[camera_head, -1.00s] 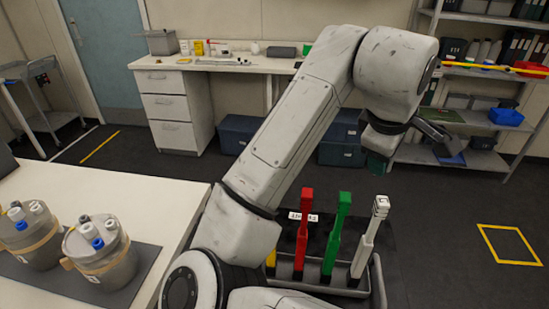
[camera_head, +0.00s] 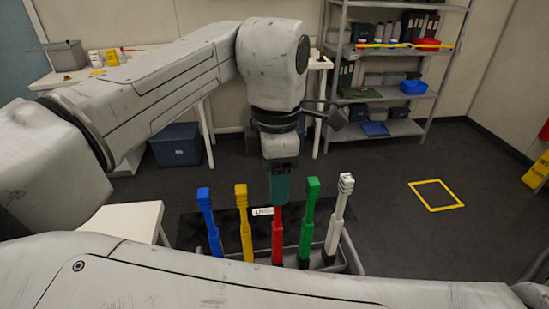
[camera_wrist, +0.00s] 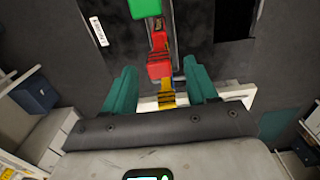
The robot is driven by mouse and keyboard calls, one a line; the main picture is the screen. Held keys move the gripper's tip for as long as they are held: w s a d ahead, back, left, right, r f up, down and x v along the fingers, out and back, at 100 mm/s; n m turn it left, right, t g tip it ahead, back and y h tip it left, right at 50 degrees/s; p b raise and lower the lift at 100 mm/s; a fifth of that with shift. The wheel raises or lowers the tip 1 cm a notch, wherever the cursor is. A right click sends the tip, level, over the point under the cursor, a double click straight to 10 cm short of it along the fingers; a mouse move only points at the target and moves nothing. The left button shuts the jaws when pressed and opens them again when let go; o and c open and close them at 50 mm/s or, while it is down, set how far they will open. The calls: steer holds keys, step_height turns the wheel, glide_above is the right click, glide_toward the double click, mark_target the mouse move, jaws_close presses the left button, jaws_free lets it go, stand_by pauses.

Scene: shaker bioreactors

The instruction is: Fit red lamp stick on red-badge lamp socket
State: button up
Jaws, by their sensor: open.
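The red lamp stick (camera_head: 277,238) stands upright in a tray (camera_head: 352,262), between the yellow stick (camera_head: 244,225) and the green stick (camera_head: 309,220). My gripper (camera_head: 280,192) points down at the top of the red stick, its teal fingers overlapping that top in the head view. In the wrist view the teal fingers are apart, and the red stick's top (camera_wrist: 160,66) shows between the fingertip ends. The fingers do not look closed on it. The blue stick (camera_head: 208,220) and white stick (camera_head: 338,215) stand at the ends of the row. No red-badge socket is visible.
The neighbouring sticks stand close on both sides of my gripper. A label (camera_head: 263,211) sits behind the row. A shelf rack (camera_head: 385,90) with a blue bin (camera_head: 413,87) stands at the back right. The dark floor near a yellow floor square (camera_head: 435,195) is clear.

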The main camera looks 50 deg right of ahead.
steer(key=shift+f, duration=3.05)
steer(key=shift+c, duration=0.3)
jaws_close()
steer(key=shift+r, duration=0.1)
steer(key=shift+r+p, duration=2.4)
steer(key=shift+p, duration=0.8)
steer(key=shift+r+p, duration=1.35)
steer(key=shift+r, duration=0.05)
